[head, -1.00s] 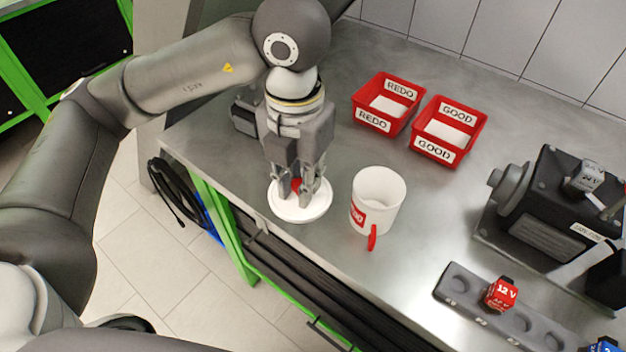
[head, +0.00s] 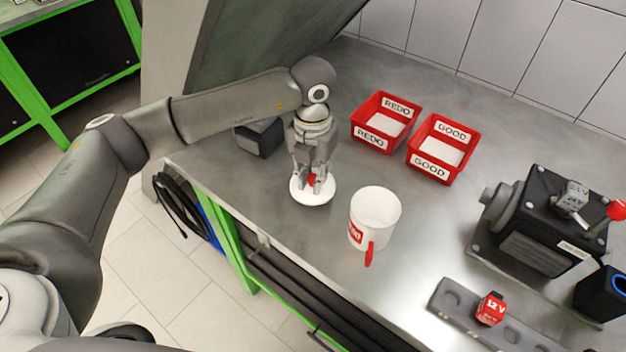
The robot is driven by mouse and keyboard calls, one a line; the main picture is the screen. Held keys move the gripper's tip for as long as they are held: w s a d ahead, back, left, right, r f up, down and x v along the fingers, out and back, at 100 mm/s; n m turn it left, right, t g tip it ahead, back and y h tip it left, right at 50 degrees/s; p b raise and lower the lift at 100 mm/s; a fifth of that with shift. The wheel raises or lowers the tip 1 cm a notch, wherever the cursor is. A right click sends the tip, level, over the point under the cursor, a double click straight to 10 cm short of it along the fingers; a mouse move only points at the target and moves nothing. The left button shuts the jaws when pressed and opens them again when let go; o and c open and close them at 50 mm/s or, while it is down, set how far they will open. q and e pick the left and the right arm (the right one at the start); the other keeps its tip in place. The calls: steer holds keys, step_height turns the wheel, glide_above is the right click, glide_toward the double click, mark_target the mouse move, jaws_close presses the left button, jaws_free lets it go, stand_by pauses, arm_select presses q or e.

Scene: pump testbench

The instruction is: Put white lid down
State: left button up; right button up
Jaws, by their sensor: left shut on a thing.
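The white lid (head: 313,198) is a round disc with a red knob on top. It is at the counter's front left, to the left of the white mug (head: 375,212). My left gripper (head: 312,180) points down over the lid, shut on its red knob. The lid looks level and at or very close to the counter top; I cannot tell whether it touches. The mug stands upright and open, with a red handle and a red label. My right gripper is not in view.
Red REDO (head: 374,138) and GOOD (head: 429,165) bins stand behind the mug. A dark pump unit (head: 529,230) is at the right, with a grey holder (head: 451,294) carrying a red 12 V block (head: 490,308) in front. A dark box (head: 262,138) sits behind my gripper. The counter's front edge is close to the lid.

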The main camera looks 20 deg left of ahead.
mark_target(313, 178)
arm_select(q)
steer(key=shift+w+f, duration=0.25)
step_height(313, 178, down, 2)
steer(key=shift+f+p, duration=0.1)
steer(key=shift+p, duration=0.7)
steer(key=shift+a+f, duration=0.1)
steer(key=shift+f, duration=0.4)
steer(key=shift+f, duration=0.1)
steer(key=o, duration=0.4)
steer(key=shift+f, duration=0.1)
steer(key=shift+c, duration=0.2)
steer(key=o, duration=0.5)
